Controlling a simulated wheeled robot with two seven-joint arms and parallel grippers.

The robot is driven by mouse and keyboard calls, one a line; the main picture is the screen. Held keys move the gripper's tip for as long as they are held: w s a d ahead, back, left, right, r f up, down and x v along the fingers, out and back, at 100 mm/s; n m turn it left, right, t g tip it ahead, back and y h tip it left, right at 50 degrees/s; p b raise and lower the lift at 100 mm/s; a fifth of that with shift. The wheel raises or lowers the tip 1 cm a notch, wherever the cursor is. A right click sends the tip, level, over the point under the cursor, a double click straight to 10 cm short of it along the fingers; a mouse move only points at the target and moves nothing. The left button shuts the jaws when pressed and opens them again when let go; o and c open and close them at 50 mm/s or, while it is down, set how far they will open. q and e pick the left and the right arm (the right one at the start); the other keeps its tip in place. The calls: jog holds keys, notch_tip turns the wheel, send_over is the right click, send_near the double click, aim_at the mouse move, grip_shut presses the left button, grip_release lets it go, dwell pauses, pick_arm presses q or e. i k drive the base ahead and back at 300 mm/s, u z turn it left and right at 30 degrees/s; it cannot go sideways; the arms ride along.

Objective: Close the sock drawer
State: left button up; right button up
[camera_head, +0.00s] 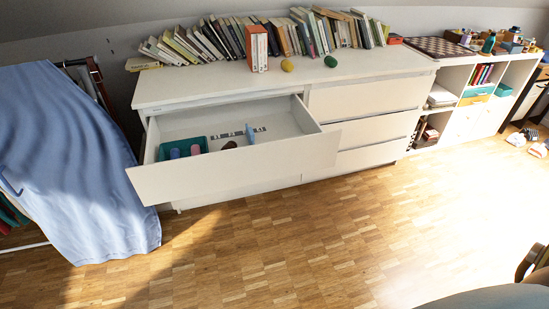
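The white dresser (362,102) stands against the back wall. Its top left drawer (235,168) is pulled well out, with its white front panel facing me. Inside the open drawer are a green bin (165,150) holding rolled items, a light blue item (250,134), a dark brown item (229,145) and a patterned strip. I cannot tell from here which of these are socks. The three drawers in the right column are shut. Neither of my grippers shows in the head view.
A row of books (222,42) and two small balls stand on the dresser top. A blue cloth (75,150) hangs over a rack at left, near the open drawer's left end. A white shelf (465,110) stands at right. The wooden floor (260,250) in front is clear.

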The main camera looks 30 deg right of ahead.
aim_at(289, 142)
jog(key=z, duration=0.7)
jog(key=i, duration=1.4)
jog(key=u, duration=0.2)
jog(key=k, duration=0.4)
jog(key=u, duration=0.15)
